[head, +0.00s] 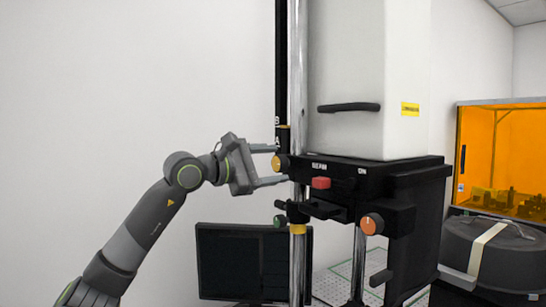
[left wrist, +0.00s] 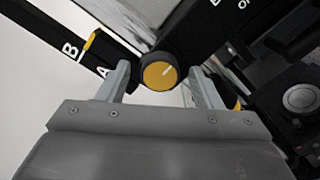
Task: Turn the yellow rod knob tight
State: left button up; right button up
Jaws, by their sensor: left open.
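The yellow rod knob (head: 278,162) is on the left side of the black instrument housing, by the metal rod. In the left wrist view the yellow knob (left wrist: 158,76) has a black rim and a white pointer line slanting to the upper right. My left gripper (head: 281,165) is open, with one finger above the knob and one below it in the head view. In the left wrist view the gripper (left wrist: 160,80) has a finger on each side of the knob, with visible gaps. My right gripper is out of view.
A red button (head: 320,183) labelled BEAM, an orange knob (head: 371,224) and a green knob (head: 280,221) sit close by. A chrome column (head: 298,70) stands beside the white tower (head: 350,60). A monitor (head: 235,262) is below. Free space lies left of the instrument.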

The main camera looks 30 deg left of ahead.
pick_arm(q)
jog(key=shift+w+d, duration=0.1)
jog(key=shift+w, duration=0.15)
jog(key=c, duration=1)
